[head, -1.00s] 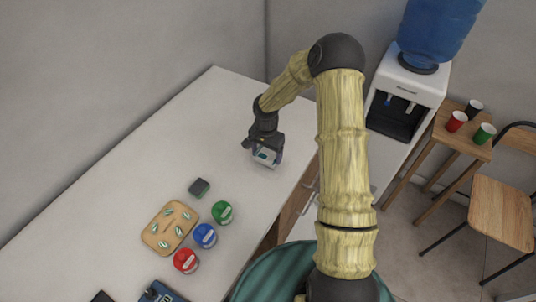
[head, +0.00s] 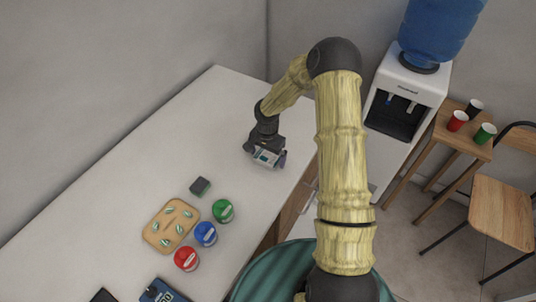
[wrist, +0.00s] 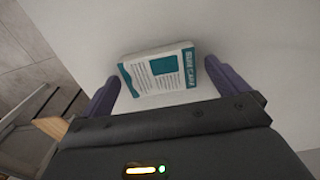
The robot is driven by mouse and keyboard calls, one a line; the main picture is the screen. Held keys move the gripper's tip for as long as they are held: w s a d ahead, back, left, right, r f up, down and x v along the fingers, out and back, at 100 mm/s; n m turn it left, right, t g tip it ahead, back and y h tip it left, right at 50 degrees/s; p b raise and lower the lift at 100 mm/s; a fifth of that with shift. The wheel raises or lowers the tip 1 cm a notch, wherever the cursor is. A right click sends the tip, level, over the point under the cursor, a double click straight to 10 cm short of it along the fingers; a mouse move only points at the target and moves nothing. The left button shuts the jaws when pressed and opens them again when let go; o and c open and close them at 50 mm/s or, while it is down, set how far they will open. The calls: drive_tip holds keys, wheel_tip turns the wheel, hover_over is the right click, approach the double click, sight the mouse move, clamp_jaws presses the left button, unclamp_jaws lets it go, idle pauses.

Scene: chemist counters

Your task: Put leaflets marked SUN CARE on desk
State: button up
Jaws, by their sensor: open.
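The SUN CARE leaflets (wrist: 160,73) are a white and teal stack with printed text, lying on the white desk (wrist: 235,30). They also show in the head view (head: 266,158), partly hidden by my gripper. My gripper (wrist: 164,88) is open, with one purple finger on either side of the stack. In the head view my gripper (head: 265,160) is low over the desk's far right part. I cannot tell whether the fingers touch the leaflets.
A tan tray (head: 153,236) with several small leaf-marked items, a dark small block (head: 200,186), and green (head: 223,210), blue (head: 205,234) and red (head: 186,258) lidded jars stand nearer on the desk. A water dispenser (head: 408,90) stands right. The desk's far left is clear.

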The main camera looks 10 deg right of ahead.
sight(267, 157)
wheel_tip(267, 157, up, 12)
drive_tip(key=b, duration=0.2)
idle(0.4)
drive_tip(key=s+r+n+t, duration=0.1)
drive_tip(key=s+r+n, duration=0.2)
drive_tip(key=s, duration=0.7)
drive_tip(key=s+r+n+t, duration=0.1)
drive_tip(key=s+r+n, duration=0.3)
drive_tip(key=s, duration=0.7)
drive_tip(key=shift+s+n+t, duration=0.15)
drive_tip(key=shift+n+t, duration=0.15)
drive_tip(key=shift+n, duration=0.7)
drive_tip(key=shift+d, duration=0.1)
